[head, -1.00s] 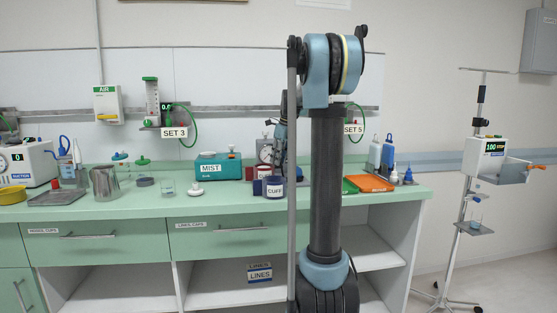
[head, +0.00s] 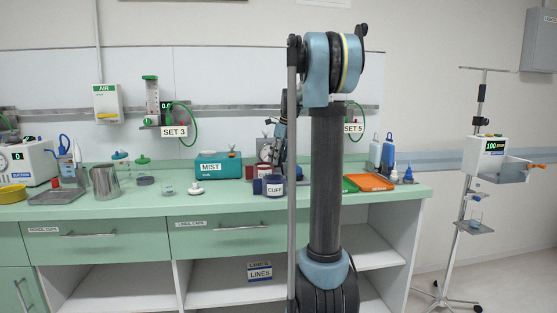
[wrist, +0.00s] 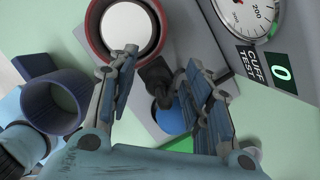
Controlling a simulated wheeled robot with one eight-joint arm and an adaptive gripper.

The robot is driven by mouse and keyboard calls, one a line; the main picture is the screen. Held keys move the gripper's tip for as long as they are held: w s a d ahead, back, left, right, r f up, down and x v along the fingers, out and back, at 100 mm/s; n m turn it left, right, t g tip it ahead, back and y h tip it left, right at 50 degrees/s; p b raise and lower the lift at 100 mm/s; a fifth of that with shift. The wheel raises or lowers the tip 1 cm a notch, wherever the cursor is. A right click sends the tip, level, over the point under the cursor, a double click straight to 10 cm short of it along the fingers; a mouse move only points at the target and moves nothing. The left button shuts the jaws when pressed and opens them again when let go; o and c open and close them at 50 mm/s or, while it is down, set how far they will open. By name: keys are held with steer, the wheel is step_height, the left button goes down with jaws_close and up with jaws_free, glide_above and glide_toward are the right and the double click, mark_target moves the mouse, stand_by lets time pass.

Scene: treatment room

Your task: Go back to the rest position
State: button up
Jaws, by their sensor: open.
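My gripper (wrist: 168,82) is open in the wrist view, its two fingers spread with nothing held between them. Below it are a red-rimmed round container with a white inside or top (wrist: 128,28), a dark knob-like part and a blue round piece (wrist: 170,115). I cannot tell how far the fingers are above these. In the head view my arm stands upright in front of the counter, and its lower end is largely hidden behind my own column.
A dial gauge labelled CUFF TEST (wrist: 248,15) and a dark blue cup (wrist: 55,102) are close to the fingers. The green counter (head: 120,212) also holds a teal MIST box (head: 218,166), a steel jug (head: 104,181) and an orange tray (head: 370,182). A pole stand (head: 466,190) stands right, with open floor between.

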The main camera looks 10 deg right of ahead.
steer(key=shift+r, duration=0.1)
steer(key=shift+r, duration=3.4)
steer(key=shift+s, duration=0.1)
